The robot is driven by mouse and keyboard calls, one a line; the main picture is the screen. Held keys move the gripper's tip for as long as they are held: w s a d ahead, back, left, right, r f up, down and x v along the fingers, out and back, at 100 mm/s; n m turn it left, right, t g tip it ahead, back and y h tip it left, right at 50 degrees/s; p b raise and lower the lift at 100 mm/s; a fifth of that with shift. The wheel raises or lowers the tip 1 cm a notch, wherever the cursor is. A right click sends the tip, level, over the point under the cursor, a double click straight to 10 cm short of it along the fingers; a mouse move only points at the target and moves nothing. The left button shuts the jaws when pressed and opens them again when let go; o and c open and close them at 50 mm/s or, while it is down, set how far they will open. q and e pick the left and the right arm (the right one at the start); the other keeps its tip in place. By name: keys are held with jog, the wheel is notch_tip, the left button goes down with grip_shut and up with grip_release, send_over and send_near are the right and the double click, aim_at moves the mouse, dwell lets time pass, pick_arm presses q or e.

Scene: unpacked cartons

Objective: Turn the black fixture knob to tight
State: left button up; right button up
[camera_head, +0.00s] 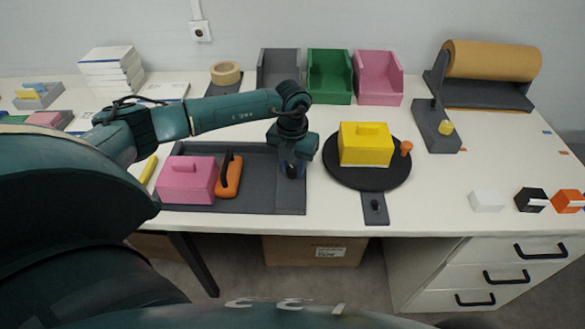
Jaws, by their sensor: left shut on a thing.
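My left gripper (292,172) points down over the right part of the dark grey tray (262,198), shut on a small dark thing. The fingers and wrist mostly hide that thing, so I cannot tell for sure whether it is the black fixture knob. Another small black knob (376,205) stands in plain view on the grey tab in front of the round black turntable (368,182), apart from my gripper. A pink block with a handle (187,179) and an orange piece (229,175) sit on the left of the tray. My right gripper is not in view.
A yellow block (365,146) sits on the turntable beside an orange knob (406,148). Grey, green (330,75) and pink bins stand behind. A paper roll (490,60) and a yellow-knobbed fixture (437,128) are at the right. White, black and orange cubes lie near the front right edge.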

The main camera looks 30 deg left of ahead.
aim_at(292, 168)
pick_arm(q)
jog(key=m+b, duration=0.1)
jog(key=m, duration=0.2)
jog(key=shift+m, duration=0.3)
jog(key=shift+m+b, duration=0.45)
jog(key=shift+m, duration=0.15)
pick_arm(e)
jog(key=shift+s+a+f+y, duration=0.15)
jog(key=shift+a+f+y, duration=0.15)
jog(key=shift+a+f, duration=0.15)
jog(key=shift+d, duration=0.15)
pick_arm(q)
jog(key=o, duration=1)
notch_tip(292, 168, up, 13)
jog(key=shift+r+b, duration=0.1)
jog(key=shift+b, duration=0.3)
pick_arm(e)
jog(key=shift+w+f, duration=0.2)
